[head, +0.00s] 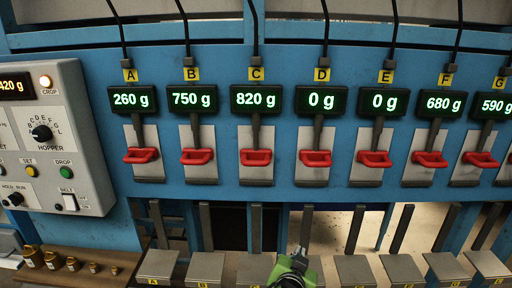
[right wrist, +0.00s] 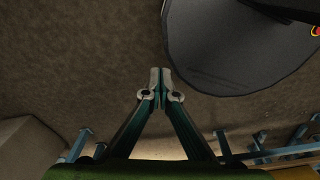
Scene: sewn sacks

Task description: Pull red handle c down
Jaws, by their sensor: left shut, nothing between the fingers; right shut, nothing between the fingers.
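Red handle C (head: 257,158) hangs on its pale plate under the yellow C label (head: 256,74) and the display (head: 256,100) reading 820 g. It stands about level with the red handles beside it. My left gripper (head: 297,252) is at the bottom of the head view, below and to the right of handle C, apart from it, shut and empty. My right gripper (right wrist: 161,76) shows in the right wrist view, its fingertips together with nothing between them. Handle C does not show in the right wrist view.
Red handle B (head: 197,157) and red handle D (head: 315,158) flank handle C on the blue panel. A grey control box (head: 60,135) is at the left. Brass weights (head: 52,260) stand at lower left. Grey flat-topped pieces (head: 205,268) line the bottom. A dark rounded object (right wrist: 235,50) is near the right gripper.

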